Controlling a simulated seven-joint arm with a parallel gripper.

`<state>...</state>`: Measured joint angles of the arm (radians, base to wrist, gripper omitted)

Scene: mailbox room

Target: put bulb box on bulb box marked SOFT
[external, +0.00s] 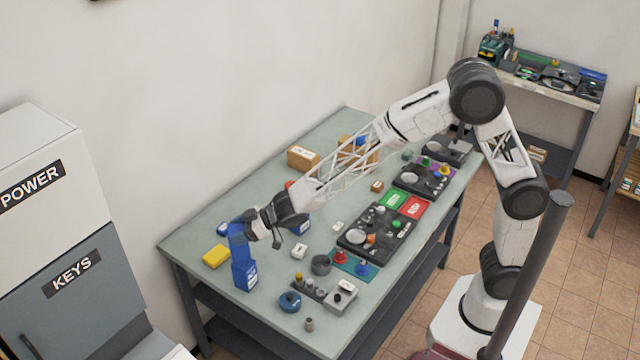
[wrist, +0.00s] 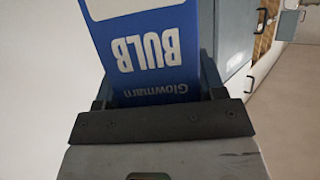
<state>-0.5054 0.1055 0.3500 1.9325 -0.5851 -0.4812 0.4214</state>
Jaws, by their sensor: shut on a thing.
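My gripper (external: 250,226) is shut on a blue bulb box (external: 237,233) near the table's left end. In the wrist view the held bulb box (wrist: 150,45) fills the space between the fingers (wrist: 157,92), with "BULB" and "Glowmarn" upside down on its face. A second blue box (external: 244,276) stands on the table directly below the held one in the external view. The two look very close; I cannot tell whether they touch.
A yellow block (external: 216,256) lies just left of the lower blue box. A blue round item (external: 289,302), a grey cylinder (external: 320,265) and a small white box (external: 299,251) stand to its right. The table's (external: 197,285) near-left corner is bare.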

